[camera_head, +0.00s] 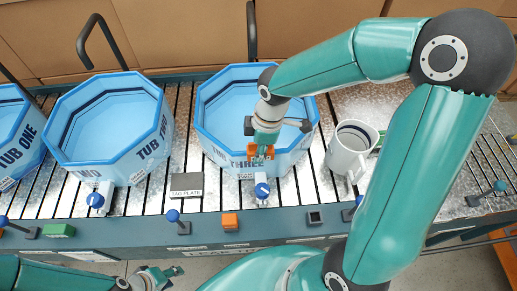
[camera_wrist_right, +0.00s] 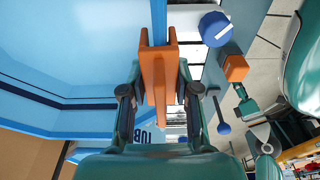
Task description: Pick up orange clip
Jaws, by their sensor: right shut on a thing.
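The orange clip (camera_head: 253,150) sits at the front rim of the tub marked three (camera_head: 224,146) in the head view. In the right wrist view the clip (camera_wrist_right: 158,72) is a forked orange piece, with the blue tub wall between its prongs. My right gripper (camera_head: 262,155) is shut on the clip from above; its fingers (camera_wrist_right: 158,105) lie on both sides of it in the wrist view. My left gripper (camera_head: 164,276) is low at the bottom left of the head view, away from the clip; its finger opening is too small to tell.
Two more blue tubs (camera_head: 104,85) stand to the left. A white mug (camera_head: 346,152) stands right of tub three. A tag plate (camera_head: 187,184) lies on the slatted table. A blue-knobbed valve (camera_head: 262,188) is below the clip, and an orange block (camera_head: 230,222) is on the front edge.

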